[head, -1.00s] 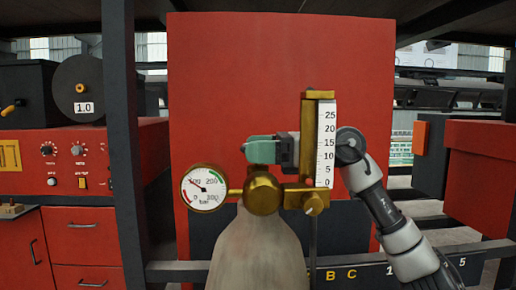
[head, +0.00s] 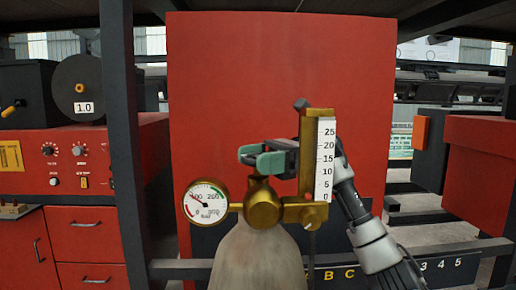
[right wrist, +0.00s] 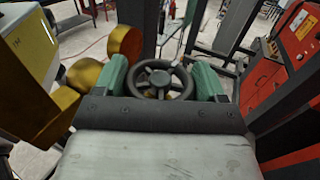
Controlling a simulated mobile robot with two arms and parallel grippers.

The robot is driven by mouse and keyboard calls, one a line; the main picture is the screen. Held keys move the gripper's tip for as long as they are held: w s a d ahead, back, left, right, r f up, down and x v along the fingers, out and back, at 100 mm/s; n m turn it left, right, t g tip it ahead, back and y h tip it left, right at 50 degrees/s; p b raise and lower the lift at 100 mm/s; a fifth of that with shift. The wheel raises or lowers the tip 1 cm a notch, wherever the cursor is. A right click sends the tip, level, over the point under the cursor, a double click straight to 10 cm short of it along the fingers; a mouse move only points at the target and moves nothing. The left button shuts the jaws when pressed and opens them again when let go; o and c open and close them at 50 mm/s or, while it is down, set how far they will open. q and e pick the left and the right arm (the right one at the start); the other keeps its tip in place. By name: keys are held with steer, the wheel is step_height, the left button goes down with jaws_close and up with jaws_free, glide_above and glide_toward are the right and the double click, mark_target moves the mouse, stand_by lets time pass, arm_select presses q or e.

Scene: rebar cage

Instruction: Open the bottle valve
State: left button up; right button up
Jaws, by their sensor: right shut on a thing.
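The grey bottle (head: 258,258) stands upright in the head view, with a brass valve body (head: 262,203) on top. A round gauge (head: 205,200) is on its left and a brass flowmeter with a white 0–25 scale (head: 326,160) on its right. My right gripper (head: 262,155) reaches from behind the flowmeter to above the valve body, its green fingers closed about the valve's handwheel. In the right wrist view the dark spoked handwheel (right wrist: 160,82) sits between the two green fingers of my right gripper (right wrist: 161,78). My left gripper is not in view.
A large red panel (head: 280,70) stands behind the bottle. A dark upright post (head: 122,140) and a red cabinet with knobs (head: 70,155) are at the left. A red box (head: 482,165) is at the right. The flowmeter is close beside my right arm.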

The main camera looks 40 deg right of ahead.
steer(key=n+g+p, duration=0.1)
steer(key=g, duration=0.1)
steer(key=n+g+p, duration=0.1)
steer(key=n+g, duration=0.1)
steer(key=g, duration=0.1)
steer(key=shift+r+n+g+y, duration=0.2)
steer(key=shift+n+g+y, duration=0.1)
steer(key=shift+f+n+g+h+p, duration=0.1)
steer(key=shift+n+g+h+p, duration=0.25)
steer(key=shift+n+g, duration=0.75)
steer(key=shift+f+n+g+h+p, duration=0.1)
steer(key=shift+n+g+h+p, duration=0.35)
steer(key=shift+g, duration=1.05)
steer(key=shift+n, duration=0.25)
steer(key=o, duration=0.9)
